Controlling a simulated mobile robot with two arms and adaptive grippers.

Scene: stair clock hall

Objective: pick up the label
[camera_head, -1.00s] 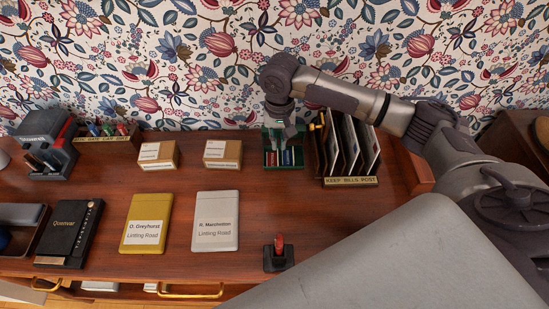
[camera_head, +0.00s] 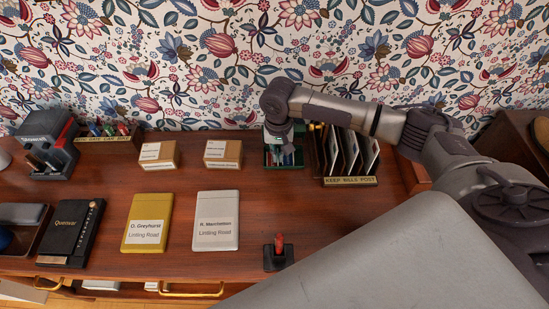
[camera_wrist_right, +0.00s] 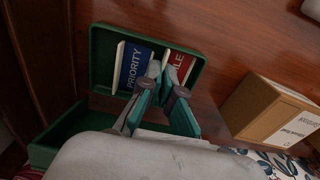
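Labels sit in a green box (camera_head: 299,163) at the back of the desk. In the right wrist view, a blue label reading "PRIORITY" (camera_wrist_right: 131,63) and a red label, partly covered and ending in "LE" (camera_wrist_right: 181,62), lie in the green box (camera_wrist_right: 102,52). My right gripper (camera_wrist_right: 163,76) points down into the box, its fingertips by the inner edges of these two labels. A narrow gap shows between its fingers, and I see no label clearly held. In the head view my right wrist hides most of the box. My left gripper is out of view.
A letter rack (camera_head: 350,182) stands close right of the box. A small carton (camera_head: 222,154) stands to its left, with another beyond. The wallpapered wall is close behind.

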